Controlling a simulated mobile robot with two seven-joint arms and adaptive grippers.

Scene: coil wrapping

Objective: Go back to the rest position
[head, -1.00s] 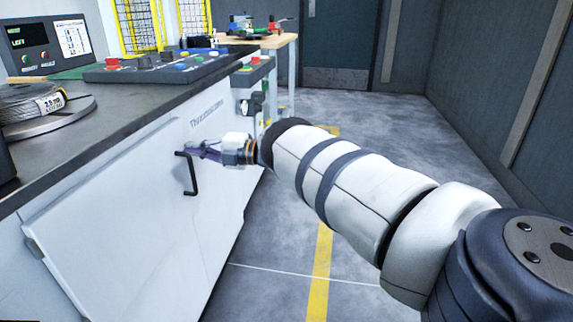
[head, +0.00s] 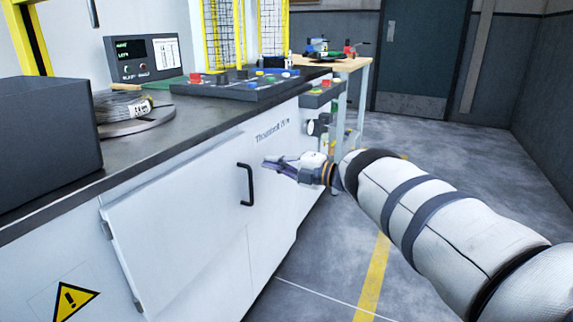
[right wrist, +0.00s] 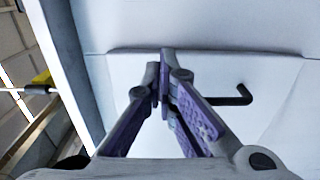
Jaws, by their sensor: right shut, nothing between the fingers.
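My right gripper (head: 272,163) is shut and empty in the head view, with my right arm coming in from the right. It is in front of the white cabinet, just right of the black door handle (head: 247,185), and apart from it in the picture. In the right wrist view the purple-padded fingers (right wrist: 161,75) meet at the tips. The handle also shows there (right wrist: 236,97), to the right of the fingers. The white cabinet door (head: 185,240) looks slightly ajar; I cannot tell for certain. My left gripper is in neither view.
The dark countertop (head: 60,195) holds a dark box (head: 45,140), a wire coil (head: 122,106), a control panel (head: 240,90) and a display unit (head: 143,58). A wooden-topped table (head: 345,65) stands behind. The grey floor (head: 450,160) to the right is clear.

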